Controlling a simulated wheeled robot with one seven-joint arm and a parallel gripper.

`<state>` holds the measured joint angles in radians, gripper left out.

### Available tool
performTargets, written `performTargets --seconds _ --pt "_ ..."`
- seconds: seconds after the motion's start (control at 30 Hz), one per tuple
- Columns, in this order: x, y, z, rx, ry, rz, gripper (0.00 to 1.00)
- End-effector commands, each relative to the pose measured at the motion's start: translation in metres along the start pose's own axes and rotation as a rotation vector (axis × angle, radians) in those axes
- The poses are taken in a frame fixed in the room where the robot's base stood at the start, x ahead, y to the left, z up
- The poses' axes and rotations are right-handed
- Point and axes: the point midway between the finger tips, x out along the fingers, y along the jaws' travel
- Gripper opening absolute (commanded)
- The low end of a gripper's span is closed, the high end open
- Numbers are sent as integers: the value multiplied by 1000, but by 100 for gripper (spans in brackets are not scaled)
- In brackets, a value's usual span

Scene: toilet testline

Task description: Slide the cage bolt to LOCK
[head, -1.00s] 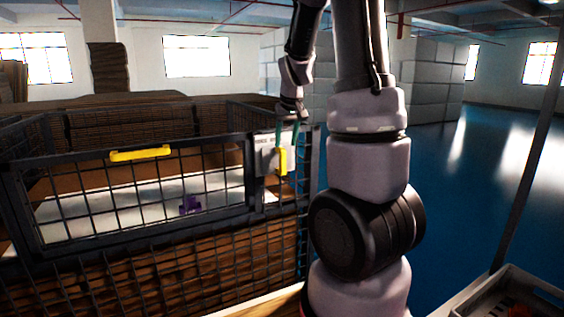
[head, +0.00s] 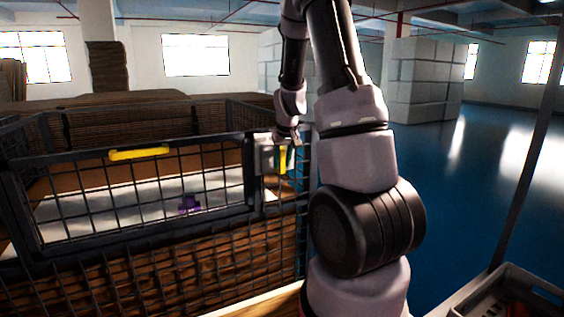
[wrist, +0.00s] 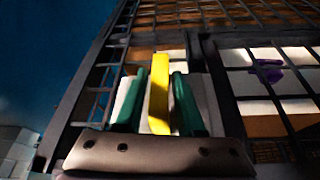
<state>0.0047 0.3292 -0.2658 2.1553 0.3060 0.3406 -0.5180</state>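The cage bolt's yellow handle (head: 283,160) stands upright on a pale grey plate (head: 264,155) at the right end of the cage front, beside the gate. My gripper (head: 288,157) is at this handle in the head view, and its fingers partly cover it. In the wrist view the yellow handle (wrist: 159,92) lies between the two green fingers of my gripper (wrist: 160,74). Gaps show on both sides, the right one narrower, so the gripper looks open around the handle. Lettering on the plate cannot be read.
The black mesh gate (head: 150,190) has a yellow grip bar (head: 139,153) on its top rail. A purple object (head: 189,204) lies inside the cage. A grey crate (head: 515,295) stands at lower right. Blue floor (head: 470,200) is clear to the right.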

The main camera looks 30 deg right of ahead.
Motion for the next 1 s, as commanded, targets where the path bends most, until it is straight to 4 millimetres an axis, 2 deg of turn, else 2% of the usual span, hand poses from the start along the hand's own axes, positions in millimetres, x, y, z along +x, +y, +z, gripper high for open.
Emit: performTargets --seconds 0.03,0.07,0.1,1.0 --pt "0 0 0 0 0 0 14" --pt "0 0 0 0 0 0 2" --pt "0 0 0 0 0 0 0" --pt "0 0 0 1 0 0 0"
